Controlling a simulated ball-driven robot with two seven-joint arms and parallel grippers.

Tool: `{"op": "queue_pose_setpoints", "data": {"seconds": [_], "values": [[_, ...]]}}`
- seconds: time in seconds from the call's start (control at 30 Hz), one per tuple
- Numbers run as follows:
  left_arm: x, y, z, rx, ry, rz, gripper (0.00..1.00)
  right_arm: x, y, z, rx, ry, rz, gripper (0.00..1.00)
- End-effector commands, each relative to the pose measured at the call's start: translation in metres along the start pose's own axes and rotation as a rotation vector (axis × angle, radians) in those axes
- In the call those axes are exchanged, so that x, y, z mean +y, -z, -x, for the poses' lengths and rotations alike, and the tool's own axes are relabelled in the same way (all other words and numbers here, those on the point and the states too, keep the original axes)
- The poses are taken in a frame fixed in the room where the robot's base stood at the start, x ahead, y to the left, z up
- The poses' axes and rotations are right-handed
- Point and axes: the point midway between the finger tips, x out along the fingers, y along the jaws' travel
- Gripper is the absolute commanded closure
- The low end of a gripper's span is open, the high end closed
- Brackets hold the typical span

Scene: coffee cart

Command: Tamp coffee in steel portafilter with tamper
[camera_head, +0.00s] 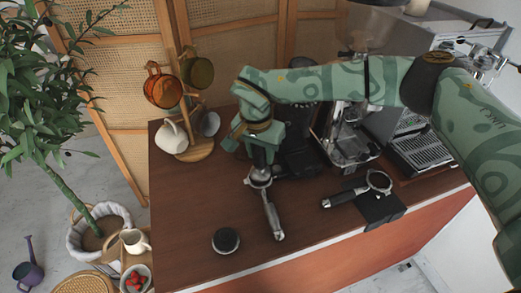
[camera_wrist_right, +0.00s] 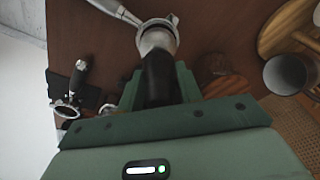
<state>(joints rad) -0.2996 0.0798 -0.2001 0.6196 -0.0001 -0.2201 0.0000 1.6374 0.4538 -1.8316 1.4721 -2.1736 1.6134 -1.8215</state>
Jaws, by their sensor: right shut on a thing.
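My right gripper (camera_head: 261,138) is shut on the tamper, which has a black handle (camera_wrist_right: 158,78) and a steel head (camera_wrist_right: 155,38). It points down at the steel portafilter (camera_head: 272,214), which lies on the cart's brown top with its metal handle toward the front edge. The tamper head is at the portafilter's round basket (camera_head: 259,183); I cannot tell how deep it sits. The portafilter's handle (camera_wrist_right: 117,11) also shows at the top of the right wrist view. The coffee is hidden. My left gripper is in neither view.
A second portafilter (camera_head: 378,182) with a black grip rests by a black mat (camera_head: 382,207) to the right. A dark round item (camera_head: 226,240) lies front left. A wooden mug tree (camera_head: 195,148) stands back left, and an espresso machine (camera_head: 420,140) back right.

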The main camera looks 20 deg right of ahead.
Motion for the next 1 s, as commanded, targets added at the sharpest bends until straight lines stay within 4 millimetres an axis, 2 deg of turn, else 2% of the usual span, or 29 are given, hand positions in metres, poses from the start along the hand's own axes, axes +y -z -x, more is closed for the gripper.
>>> {"op": "queue_pose_setpoints", "data": {"seconds": [1.0], "values": [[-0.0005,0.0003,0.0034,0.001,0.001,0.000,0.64,-0.0004,-0.0010,-0.0055,0.000,0.001,0.000,0.92]]}}
